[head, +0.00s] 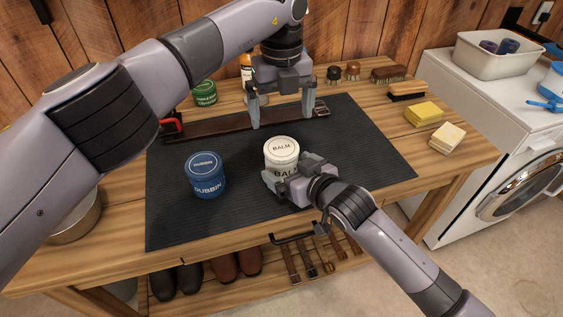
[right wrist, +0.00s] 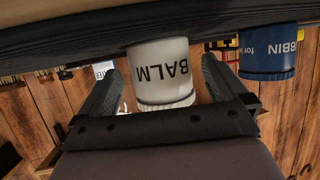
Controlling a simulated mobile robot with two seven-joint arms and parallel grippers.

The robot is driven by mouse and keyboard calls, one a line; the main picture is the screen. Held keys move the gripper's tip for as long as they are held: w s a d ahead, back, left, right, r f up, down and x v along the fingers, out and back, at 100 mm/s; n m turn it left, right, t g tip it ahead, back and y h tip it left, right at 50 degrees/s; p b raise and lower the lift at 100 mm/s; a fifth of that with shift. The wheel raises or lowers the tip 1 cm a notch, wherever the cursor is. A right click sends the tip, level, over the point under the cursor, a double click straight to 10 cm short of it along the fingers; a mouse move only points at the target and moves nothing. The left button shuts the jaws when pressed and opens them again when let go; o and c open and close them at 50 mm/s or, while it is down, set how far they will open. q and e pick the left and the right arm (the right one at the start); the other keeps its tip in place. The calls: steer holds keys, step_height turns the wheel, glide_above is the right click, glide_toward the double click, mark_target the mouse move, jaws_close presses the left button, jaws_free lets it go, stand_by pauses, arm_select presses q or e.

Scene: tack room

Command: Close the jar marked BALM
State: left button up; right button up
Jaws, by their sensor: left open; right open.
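The white jar marked BALM (head: 283,152) stands upright on the dark mat (head: 350,150), with a white lid marked BALM on top. I cannot tell whether the lid is fully tightened. In the right wrist view the jar (right wrist: 163,72) appears upside down, between the two fingers of my right gripper (right wrist: 160,85). In the head view my right gripper (head: 289,183) is low at the jar's near side and hides part of its label. It is open, with a gap visible beside the jar. My left gripper (head: 281,113) is open and empty, behind the jar, fingers pointing down.
A blue DUBBIN jar (head: 205,176) stands left of the BALM jar. A leather strap (head: 220,126) lies along the mat's back. A green tin (head: 204,93), yellow sponge (head: 424,113), pale block (head: 447,138) and brush (head: 407,90) surround the mat. The mat's right side is clear.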

mark_target(282, 147)
steer(key=shift+x, duration=1.1)
steer(key=shift+c, duration=0.3)
jaws_close()
arm_select(q)
steer(key=n, duration=0.9)
arm_select(e)
steer(key=shift+f, duration=0.1)
arm_select(q)
steer(key=shift+f, duration=0.1)
steer(key=shift+f, duration=3.95)
